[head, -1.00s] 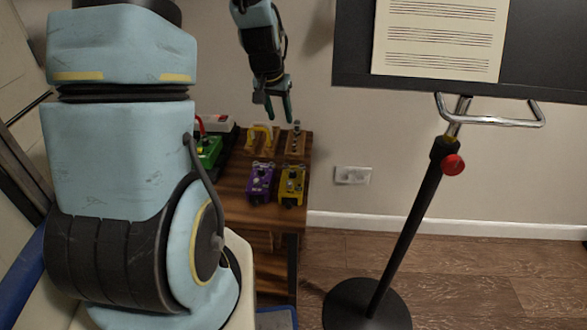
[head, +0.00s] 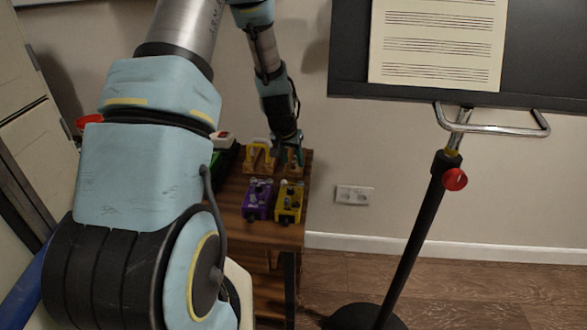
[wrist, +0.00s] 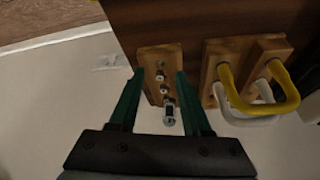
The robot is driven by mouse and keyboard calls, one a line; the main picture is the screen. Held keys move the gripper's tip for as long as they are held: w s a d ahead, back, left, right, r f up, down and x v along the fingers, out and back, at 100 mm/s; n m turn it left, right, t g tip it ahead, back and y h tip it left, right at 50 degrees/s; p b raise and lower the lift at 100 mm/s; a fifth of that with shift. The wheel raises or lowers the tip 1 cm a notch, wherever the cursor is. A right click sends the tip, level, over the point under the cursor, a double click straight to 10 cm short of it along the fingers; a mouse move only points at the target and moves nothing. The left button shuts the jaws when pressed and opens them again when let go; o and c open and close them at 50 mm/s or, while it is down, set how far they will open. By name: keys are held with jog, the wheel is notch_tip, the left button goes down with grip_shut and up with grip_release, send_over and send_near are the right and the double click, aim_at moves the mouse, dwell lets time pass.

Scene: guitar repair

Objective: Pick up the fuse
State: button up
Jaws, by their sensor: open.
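The fuse (wrist: 169,113) looks like a small silver cylinder with a dark band, in line with the small metal parts on a wooden block (wrist: 147,61). In the wrist view it shows between the two green fingers of my gripper (wrist: 160,73), nearer the right one. The fingers are spread, with visible gaps to the fuse. In the head view my gripper (head: 291,142) points down over the wooden block on the table, and the fuse is too small or hidden to make out there.
A second wooden block with a yellow handle (wrist: 284,92) and a white one stands close right in the wrist view. In the head view, a purple pedal (head: 257,200) and a yellow pedal (head: 289,202) sit in front. A music stand (head: 412,235) stands to the right.

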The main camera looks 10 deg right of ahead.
jog(key=shift+w+d+f, duration=0.1)
jog(key=shift+w+f, duration=0.1)
jog(key=shift+f, duration=0.3)
grip_shut()
